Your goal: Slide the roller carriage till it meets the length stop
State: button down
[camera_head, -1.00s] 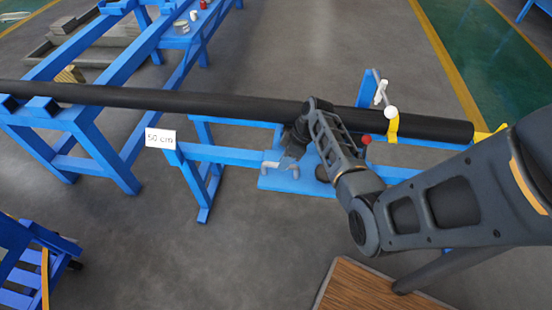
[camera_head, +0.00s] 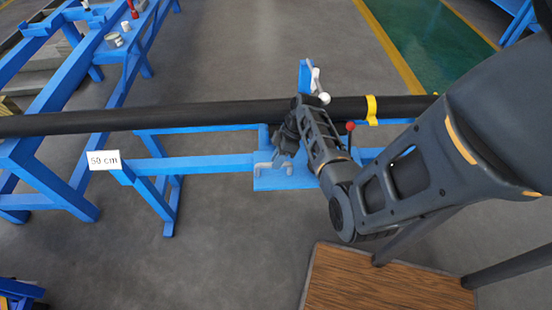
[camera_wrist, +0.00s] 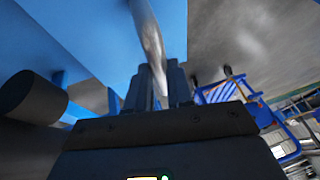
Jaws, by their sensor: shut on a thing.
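The roller carriage (camera_head: 298,180) is a blue plate on a blue rail (camera_head: 205,163), below a long black pipe (camera_head: 200,114). A grey metal handle (camera_head: 265,168) sticks up at its left end. My gripper (camera_head: 284,146) is over the plate; in the wrist view my gripper (camera_wrist: 160,85) is shut on a grey bar (camera_wrist: 148,35), apparently this handle. A red knob (camera_head: 350,126) shows behind my arm, and a yellow band (camera_head: 371,110) crosses the pipe. I cannot tell which part is the length stop. My forearm hides the rail's right part.
A white "50 cm" sign (camera_head: 104,160) hangs at the rail's left end. A blue upright (camera_head: 305,76) with a white lever (camera_head: 316,80) stands behind the pipe. A brown wooden platform (camera_head: 375,280) lies in front. Blue racks stand at the left; grey floor is clear between.

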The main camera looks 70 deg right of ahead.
jog(key=shift+s, duration=0.1)
jog(key=c, duration=1)
grip_release()
